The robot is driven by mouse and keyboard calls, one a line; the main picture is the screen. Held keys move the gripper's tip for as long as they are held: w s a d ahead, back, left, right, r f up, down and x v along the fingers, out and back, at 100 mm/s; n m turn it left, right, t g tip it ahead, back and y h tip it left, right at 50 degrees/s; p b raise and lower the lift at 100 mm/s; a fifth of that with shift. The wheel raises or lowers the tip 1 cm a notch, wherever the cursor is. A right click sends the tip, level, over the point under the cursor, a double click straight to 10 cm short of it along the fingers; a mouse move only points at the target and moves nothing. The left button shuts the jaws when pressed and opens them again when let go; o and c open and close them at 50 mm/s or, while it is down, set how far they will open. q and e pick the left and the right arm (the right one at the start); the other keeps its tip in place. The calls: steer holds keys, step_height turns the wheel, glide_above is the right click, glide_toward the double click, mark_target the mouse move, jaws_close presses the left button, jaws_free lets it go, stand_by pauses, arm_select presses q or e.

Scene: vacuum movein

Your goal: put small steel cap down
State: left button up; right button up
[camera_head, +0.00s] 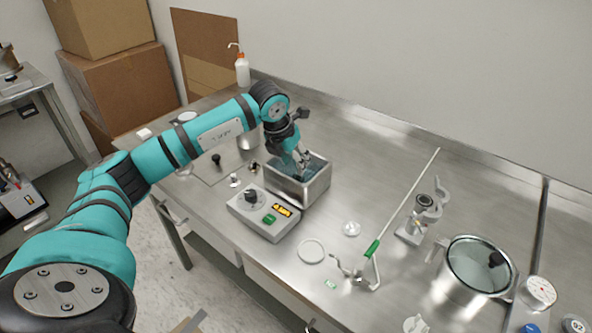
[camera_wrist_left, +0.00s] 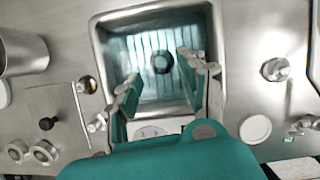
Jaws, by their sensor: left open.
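My left gripper (camera_head: 302,160) is open over a square steel tub (camera_head: 318,190) on the steel bench. Its two fingers also show in the left wrist view (camera_wrist_left: 160,77), apart, with nothing held between them. The tub (camera_wrist_left: 103,62) fills the middle of that view and its bottom has pale stripes. A small round dark thing (camera_wrist_left: 162,62) lies in the tub between and beyond the fingertips. I cannot tell whether it is the small steel cap. Small metal pieces (camera_head: 235,180) stand left of the tub. My right gripper does not show.
A control box (camera_head: 264,214) with a knob and green button stands in front of the tub. Open bench lies behind the tub.

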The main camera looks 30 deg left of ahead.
arm_select(q)
steer(key=v, duration=0.7)
steer(key=shift+b, duration=0.35)
steer(key=shift+r, duration=0.1)
